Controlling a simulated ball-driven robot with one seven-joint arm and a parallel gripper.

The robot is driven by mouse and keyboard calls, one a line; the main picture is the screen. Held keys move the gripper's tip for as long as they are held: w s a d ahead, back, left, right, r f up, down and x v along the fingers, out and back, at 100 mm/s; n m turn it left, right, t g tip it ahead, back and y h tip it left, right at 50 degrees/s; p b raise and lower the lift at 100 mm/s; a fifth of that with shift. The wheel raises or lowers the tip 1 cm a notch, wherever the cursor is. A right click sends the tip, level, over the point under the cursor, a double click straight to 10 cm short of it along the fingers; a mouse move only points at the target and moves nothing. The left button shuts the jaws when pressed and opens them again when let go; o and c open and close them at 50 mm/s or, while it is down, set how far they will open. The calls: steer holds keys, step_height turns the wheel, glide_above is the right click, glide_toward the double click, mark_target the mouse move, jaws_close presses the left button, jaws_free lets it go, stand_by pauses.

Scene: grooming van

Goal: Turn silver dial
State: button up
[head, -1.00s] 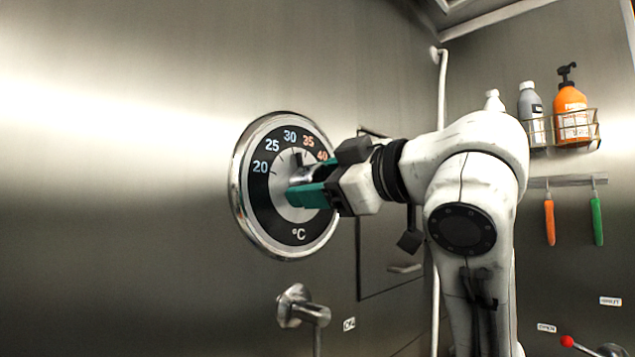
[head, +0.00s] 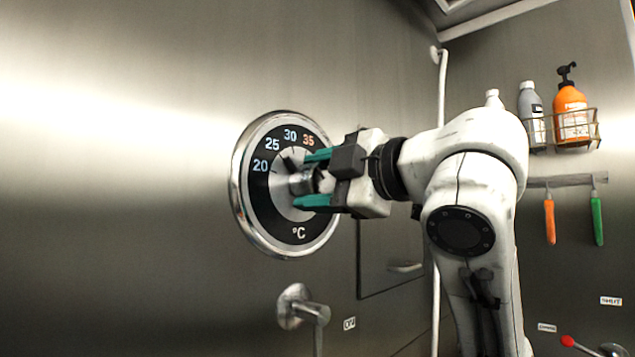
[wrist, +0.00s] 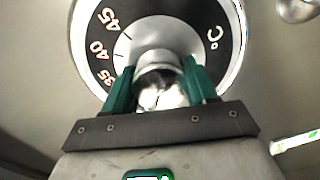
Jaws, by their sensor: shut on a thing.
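The silver dial (head: 299,184) is a round metal knob in the middle of a black temperature scale with a chrome rim on the steel wall. The scale (head: 262,205) shows 20, 25, 30 and 35 in the head view; higher numbers are hidden behind my gripper. A dark pointer mark sits near the line between 25 and 30. My gripper (head: 306,180) has its green fingers shut on the knob, one above and one below in the head view. In the wrist view the dial (wrist: 157,60) sits between both fingers (wrist: 160,84).
A metal lever tap (head: 302,308) juts from the wall below the scale. A panel with a handle (head: 404,268) is behind my arm. Bottles in a wire rack (head: 567,128) and hanging tools (head: 549,218) are at the right. The left wall is bare.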

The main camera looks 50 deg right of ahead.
stand_by(0.3)
steer(key=o, duration=1)
steer(key=shift+o, duration=0.2)
steer(key=s+b, duration=0.1)
steer(key=s, duration=0.9)
steer(key=shift+s, duration=0.4)
steer(key=shift+r, duration=0.1)
